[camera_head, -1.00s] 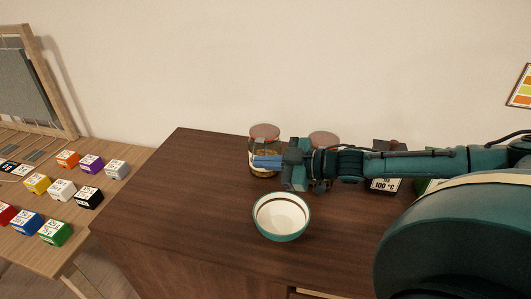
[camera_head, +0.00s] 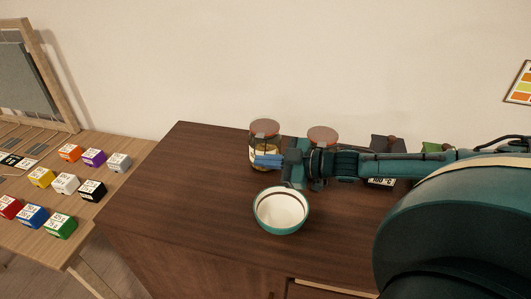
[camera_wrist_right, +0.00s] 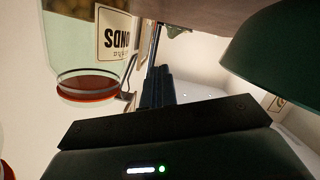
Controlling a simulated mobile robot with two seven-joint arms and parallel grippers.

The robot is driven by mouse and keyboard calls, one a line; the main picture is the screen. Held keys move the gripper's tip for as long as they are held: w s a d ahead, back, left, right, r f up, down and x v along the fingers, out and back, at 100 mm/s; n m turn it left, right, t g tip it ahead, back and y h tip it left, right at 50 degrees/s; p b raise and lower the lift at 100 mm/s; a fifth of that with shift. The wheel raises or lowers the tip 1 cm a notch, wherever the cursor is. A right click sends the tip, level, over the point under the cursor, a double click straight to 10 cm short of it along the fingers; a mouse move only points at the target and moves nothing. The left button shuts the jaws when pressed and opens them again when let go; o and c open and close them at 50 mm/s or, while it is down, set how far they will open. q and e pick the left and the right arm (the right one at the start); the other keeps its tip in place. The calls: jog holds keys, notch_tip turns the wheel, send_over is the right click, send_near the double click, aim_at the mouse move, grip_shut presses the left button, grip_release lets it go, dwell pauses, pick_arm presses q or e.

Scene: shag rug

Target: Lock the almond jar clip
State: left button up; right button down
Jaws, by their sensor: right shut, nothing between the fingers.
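The almond jar (camera_head: 264,128) is a clear glass jar with a reddish lid, standing upright at the back of the brown cabinet. In the wrist view the jar (camera_wrist_right: 80,87) appears upside down, with part of its label reading "NDS". A thin metal clip (camera_wrist_right: 127,97) shows beside the lid there; whether it is latched I cannot tell. My right gripper (camera_head: 268,161) has its blue fingers shut and empty, in front of the jar's lower body. The fingers also show in the wrist view (camera_wrist_right: 157,87), close to the clip. My left gripper is not in view.
A teal and white bowl (camera_head: 281,210) stands just in front of my right gripper. A second red-lidded jar (camera_head: 322,134) is partly hidden behind my right arm. Dark and green items stand farther right. A side table with colored cubes (camera_head: 66,183) is at left.

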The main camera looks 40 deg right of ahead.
pick_arm(q)
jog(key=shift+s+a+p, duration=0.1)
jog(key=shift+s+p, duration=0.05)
jog(key=shift+p, duration=0.2)
pick_arm(e)
notch_tip(320, 180, up, 10)
jog(key=shift+f, duration=0.1)
dwell(0.4)
